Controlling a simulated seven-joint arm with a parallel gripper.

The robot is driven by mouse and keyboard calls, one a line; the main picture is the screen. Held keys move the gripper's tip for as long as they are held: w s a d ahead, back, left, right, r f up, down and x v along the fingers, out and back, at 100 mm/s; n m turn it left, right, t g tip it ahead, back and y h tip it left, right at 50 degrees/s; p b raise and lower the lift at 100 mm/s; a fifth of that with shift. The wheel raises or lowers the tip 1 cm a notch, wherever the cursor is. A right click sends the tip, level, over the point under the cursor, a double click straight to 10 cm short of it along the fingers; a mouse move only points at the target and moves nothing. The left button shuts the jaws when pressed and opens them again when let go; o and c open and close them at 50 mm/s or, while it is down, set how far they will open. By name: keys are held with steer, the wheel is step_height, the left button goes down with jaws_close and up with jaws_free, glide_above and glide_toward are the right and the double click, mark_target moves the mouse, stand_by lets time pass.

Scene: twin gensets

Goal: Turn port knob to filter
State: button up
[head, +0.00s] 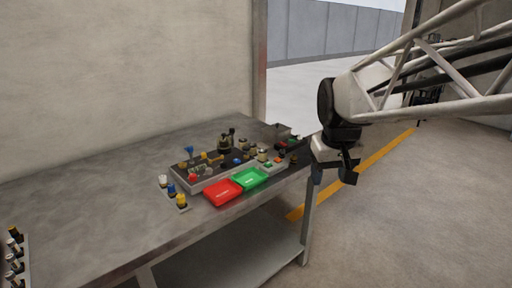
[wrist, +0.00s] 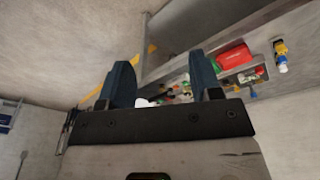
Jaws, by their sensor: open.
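A grey panel (head: 185,181) with several small knobs and fittings lies on the metal table (head: 90,200) in the head view. The knobs are too small to tell which one is the port knob, and no filter marking can be read. My gripper (head: 350,178) hangs beyond the table's right end, apart from the panel and holding nothing. In the wrist view my gripper (wrist: 165,80) shows two blue fingers spread apart, with small table items seen beyond and between them.
A red tray (head: 223,192) and a green tray (head: 250,179) lie at the panel's front edge. Several small coloured pieces stand left of the red tray. A rack of dark fittings (head: 15,255) is at the near left. The table's middle left is clear.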

steer(key=w+a+n, duration=0.1)
steer(key=w+a, duration=0.2)
steer(key=w, duration=0.4)
steer(key=w+a+n, duration=0.1)
steer(key=w+a, duration=0.3)
steer(key=w, duration=0.3)
steer(key=n+g, duration=0.2)
steer(key=n, duration=0.3)
glide_above(223, 162)
steer(key=f, duration=1.5)
steer(key=shift+s+d+f, duration=0.15)
steer(key=shift+s+d, duration=0.1)
steer(key=shift+d, duration=0.05)
steer(key=shift+w+a+f, duration=0.15)
steer(key=shift+a+f, duration=0.05)
steer(key=shift+a, duration=0.05)
steer(key=shift+f, duration=0.15)
steer(key=shift+f, duration=3.75)
steer(key=c, duration=0.9)
